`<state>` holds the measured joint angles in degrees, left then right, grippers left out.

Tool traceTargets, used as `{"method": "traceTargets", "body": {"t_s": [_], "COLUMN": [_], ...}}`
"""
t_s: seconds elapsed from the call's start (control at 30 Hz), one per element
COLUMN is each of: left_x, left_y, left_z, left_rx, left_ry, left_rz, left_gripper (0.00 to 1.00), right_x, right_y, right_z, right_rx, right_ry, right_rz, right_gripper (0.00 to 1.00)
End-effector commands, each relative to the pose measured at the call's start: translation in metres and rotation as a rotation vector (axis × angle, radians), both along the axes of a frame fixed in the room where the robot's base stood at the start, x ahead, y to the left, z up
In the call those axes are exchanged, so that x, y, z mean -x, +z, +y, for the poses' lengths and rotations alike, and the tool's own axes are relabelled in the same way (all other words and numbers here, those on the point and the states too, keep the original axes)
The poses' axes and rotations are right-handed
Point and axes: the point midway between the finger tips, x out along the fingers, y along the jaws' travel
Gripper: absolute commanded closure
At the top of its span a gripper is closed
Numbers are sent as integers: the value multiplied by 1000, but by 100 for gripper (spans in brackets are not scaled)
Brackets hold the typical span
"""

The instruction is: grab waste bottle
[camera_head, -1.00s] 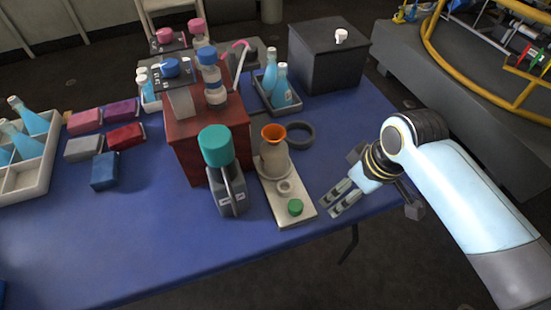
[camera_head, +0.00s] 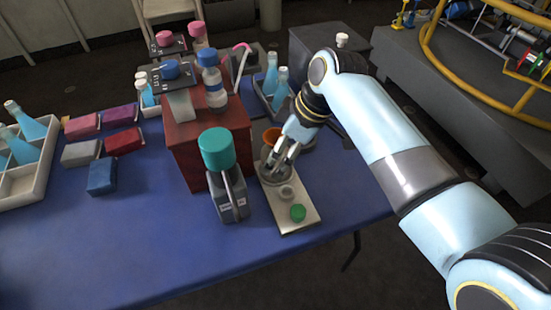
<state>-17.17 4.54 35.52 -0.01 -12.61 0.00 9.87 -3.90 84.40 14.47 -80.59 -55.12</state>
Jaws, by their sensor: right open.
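The likely waste bottle (camera_head: 265,153) is a pale bottle with an orange funnel (camera_head: 270,135) in its mouth. It stands upright at the far end of a pale flat tray (camera_head: 297,227), right of the red box. My right gripper (camera_head: 276,168) is open, its fingers pointing down at the bottle's right and front side. The fingers overlap the bottle in the picture and hide much of its body; I cannot tell whether they touch it. My left gripper is not in view.
A teal-topped grey device (camera_head: 228,195) stands close left, before the red box (camera_head: 190,150). Blue bottles (camera_head: 281,88) stand behind. The front of the blue table (camera_head: 150,245) is clear.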

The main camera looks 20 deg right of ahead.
Motion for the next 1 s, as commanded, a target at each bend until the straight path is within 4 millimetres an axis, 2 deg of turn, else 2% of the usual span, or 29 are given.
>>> {"method": "traceTargets", "body": {"t_s": [0.13,0.43,0.9,1.0], "left_x": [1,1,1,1], "left_y": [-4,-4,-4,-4], "left_z": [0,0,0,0], "left_rx": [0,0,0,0], "left_ry": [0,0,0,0], "left_rz": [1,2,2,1], "left_gripper": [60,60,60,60], "right_x": [-4,-5,-5,-5], "right_y": [-19,-22,-23,-22], "right_z": [7,8,8,8], "right_rx": [-1,0,0,-1], "right_ry": [-1,0,-1,-1], "right_rz": [1,-1,0,-1], "right_gripper": [14,15,77,82]}}
